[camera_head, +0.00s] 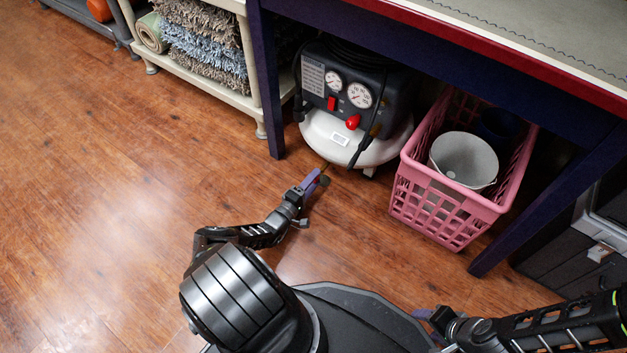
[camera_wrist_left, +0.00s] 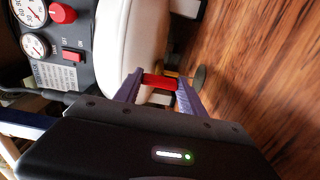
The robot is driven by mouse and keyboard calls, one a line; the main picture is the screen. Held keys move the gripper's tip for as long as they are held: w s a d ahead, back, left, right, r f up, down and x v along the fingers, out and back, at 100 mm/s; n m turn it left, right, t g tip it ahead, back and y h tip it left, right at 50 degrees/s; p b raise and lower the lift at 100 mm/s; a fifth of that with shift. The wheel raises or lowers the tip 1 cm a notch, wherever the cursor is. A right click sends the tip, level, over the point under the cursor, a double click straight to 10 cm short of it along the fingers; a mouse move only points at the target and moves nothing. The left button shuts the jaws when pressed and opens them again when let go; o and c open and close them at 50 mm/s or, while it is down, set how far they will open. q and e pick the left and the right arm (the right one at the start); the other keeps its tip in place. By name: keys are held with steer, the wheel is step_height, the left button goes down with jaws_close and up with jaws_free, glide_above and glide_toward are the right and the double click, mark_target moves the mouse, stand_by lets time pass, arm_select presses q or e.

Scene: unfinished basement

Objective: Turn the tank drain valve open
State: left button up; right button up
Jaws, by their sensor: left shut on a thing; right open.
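The air compressor has a white tank (camera_head: 345,140) under a dark control panel and stands on the floor under the workbench. The tank also fills the middle of the left wrist view (camera_wrist_left: 122,45). The drain valve's red handle (camera_wrist_left: 160,81) shows low on the tank in that view, between my left fingers. My left gripper (camera_head: 317,184) reaches the tank's lower front, and its purple fingers are shut on the red handle. In the head view the handle is mostly hidden. My right gripper (camera_head: 424,315) is open and low near my base, away from the compressor.
A pink crate (camera_head: 437,207) with a white bucket (camera_head: 464,160) stands right of the compressor. The workbench's dark legs (camera_head: 268,90) flank both. The wooden floor at left is clear.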

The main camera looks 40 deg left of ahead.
arm_select(q)
steer(key=o, duration=1.4)
steer(key=shift+c, duration=0.2)
steer(key=s+p, duration=0.2)
steer(key=s, duration=0.5)
steer(key=shift+s+d, duration=0.15)
steer(key=shift+s, duration=0.25)
